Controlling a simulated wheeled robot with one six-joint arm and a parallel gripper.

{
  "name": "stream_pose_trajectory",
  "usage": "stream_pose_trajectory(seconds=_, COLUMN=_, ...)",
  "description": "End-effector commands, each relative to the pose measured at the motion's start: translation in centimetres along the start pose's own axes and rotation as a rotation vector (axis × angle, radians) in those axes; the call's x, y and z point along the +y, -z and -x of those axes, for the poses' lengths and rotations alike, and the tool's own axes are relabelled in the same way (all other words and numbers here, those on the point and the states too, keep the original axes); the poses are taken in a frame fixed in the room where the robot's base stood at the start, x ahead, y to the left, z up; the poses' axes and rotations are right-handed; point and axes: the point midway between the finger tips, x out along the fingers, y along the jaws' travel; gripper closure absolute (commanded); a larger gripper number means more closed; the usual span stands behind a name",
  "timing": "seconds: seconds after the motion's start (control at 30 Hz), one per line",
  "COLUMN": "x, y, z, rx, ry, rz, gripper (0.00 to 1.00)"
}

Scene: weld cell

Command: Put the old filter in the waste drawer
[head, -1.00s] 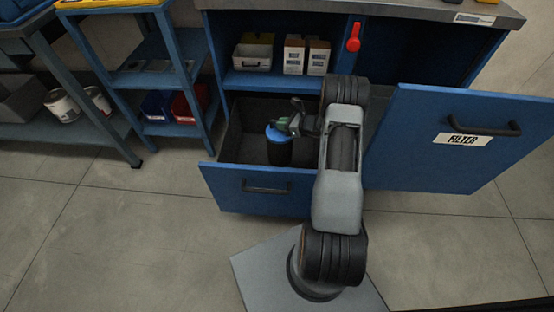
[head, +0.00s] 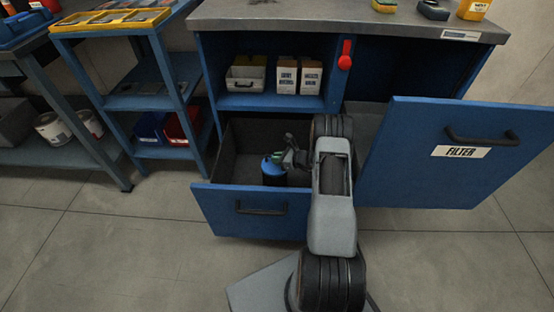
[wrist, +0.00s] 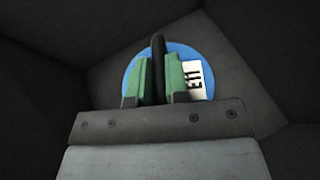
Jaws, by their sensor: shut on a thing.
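The old filter (head: 273,172) is a dark cylinder with a blue top, inside the open waste drawer (head: 229,205) at its right part. In the wrist view its round blue top (wrist: 133,77) has a black handle and a white label reading "E11". My gripper (head: 279,158) is shut on the filter's handle, with a green finger pad on each side of it in the wrist view (wrist: 158,80). The filter looks upright and low in the drawer. Its bottom is hidden behind the drawer front, so I cannot tell whether it touches the drawer floor.
A blue door (head: 455,180) labelled "FILTER" stands open at the right. Above the drawer, a shelf holds a grey bin (head: 247,78) and white cartons (head: 298,76). A red handle (head: 345,54) hangs on the cabinet. A blue shelf rack (head: 150,90) stands left. The floor in front is clear.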

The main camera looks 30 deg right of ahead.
Motion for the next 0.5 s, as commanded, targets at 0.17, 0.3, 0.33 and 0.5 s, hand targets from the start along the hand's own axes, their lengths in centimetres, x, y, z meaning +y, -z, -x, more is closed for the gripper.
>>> stream_pose_trajectory(seconds=0.17, x=-0.07, y=-0.15, z=0.01, rx=-0.003, ry=0.001, rz=0.002, gripper=1.00)
stream_pose_trajectory(seconds=0.3, x=0.01, y=0.13, z=-0.05, rx=0.000, ry=0.000, rz=0.000, gripper=0.81)
stream_pose_trajectory(seconds=0.33, x=0.01, y=0.12, z=-0.05, rx=0.000, ry=0.000, rz=0.000, gripper=0.78)
stream_pose_trajectory(seconds=0.5, x=0.01, y=0.12, z=-0.05, rx=0.000, ry=0.000, rz=0.000, gripper=0.61)
